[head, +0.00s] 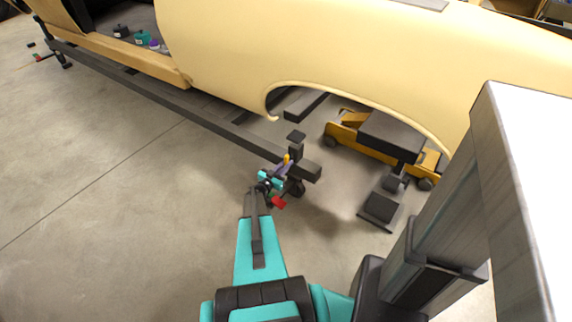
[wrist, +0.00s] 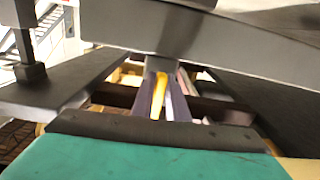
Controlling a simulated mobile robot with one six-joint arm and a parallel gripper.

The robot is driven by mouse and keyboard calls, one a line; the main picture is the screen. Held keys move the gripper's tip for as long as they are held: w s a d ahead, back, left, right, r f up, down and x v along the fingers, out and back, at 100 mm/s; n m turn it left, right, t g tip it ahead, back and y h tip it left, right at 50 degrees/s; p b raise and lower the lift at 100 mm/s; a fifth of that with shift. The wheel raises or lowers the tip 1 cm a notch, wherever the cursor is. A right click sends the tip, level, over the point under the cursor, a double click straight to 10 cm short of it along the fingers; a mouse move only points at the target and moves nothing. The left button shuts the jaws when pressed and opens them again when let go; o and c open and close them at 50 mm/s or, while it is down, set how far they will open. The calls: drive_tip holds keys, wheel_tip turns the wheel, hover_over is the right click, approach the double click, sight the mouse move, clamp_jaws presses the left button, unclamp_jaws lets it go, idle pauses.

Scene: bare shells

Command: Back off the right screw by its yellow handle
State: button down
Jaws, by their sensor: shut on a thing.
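The yellow handle (head: 287,158) of the right screw shows at the near right end of the long dark frame rail (head: 215,127), under the car body's wheel arch. My gripper (head: 283,166) is at this rail end, shut on the yellow handle. In the wrist view the yellow handle (wrist: 159,94) stands between the two purple-grey fingers of my gripper (wrist: 163,98). The screw's shaft is hidden behind dark metal parts in the wrist view.
A cream car body shell (head: 240,50) rests above the rail. A yellow trolley jack (head: 350,130) and a dark stand (head: 381,207) are on the floor to the right. Small pots (head: 142,38) sit in the shell's door opening.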

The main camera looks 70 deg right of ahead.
drive_tip(key=shift+s, duration=0.1)
drive_tip(key=c, duration=1.8)
unclamp_jaws()
drive_tip(key=shift+o, duration=0.2)
drive_tip(key=shift+a, duration=0.1)
drive_tip(key=v, duration=1.3)
drive_tip(key=shift+a, duration=0.35)
